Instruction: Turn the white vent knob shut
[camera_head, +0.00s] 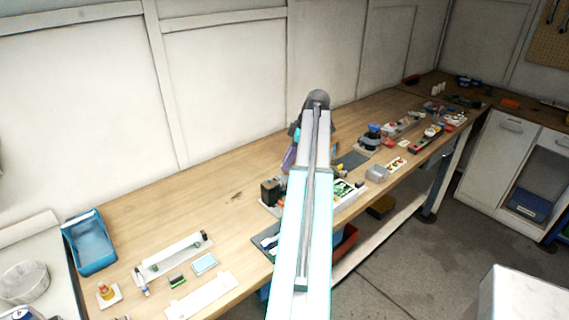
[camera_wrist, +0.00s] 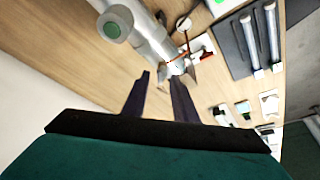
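I cannot tell for sure which part is the white vent knob. My gripper (camera_wrist: 159,78) is open, its two dark fingers apart with nothing between them. The fingertips are just short of the cylinder's near end, where pale flared pieces (camera_wrist: 183,69) show. In the head view my own arm hides the gripper and most of this equipment.
A long wooden bench (camera_head: 135,205) runs along the white wall. A blue tray (camera_head: 90,243) is at its left end. A black box (camera_head: 270,191) stands left of my arm. Several small devices crowd the bench on the right. A dark mat (camera_wrist: 238,50) holds two pale tubes.

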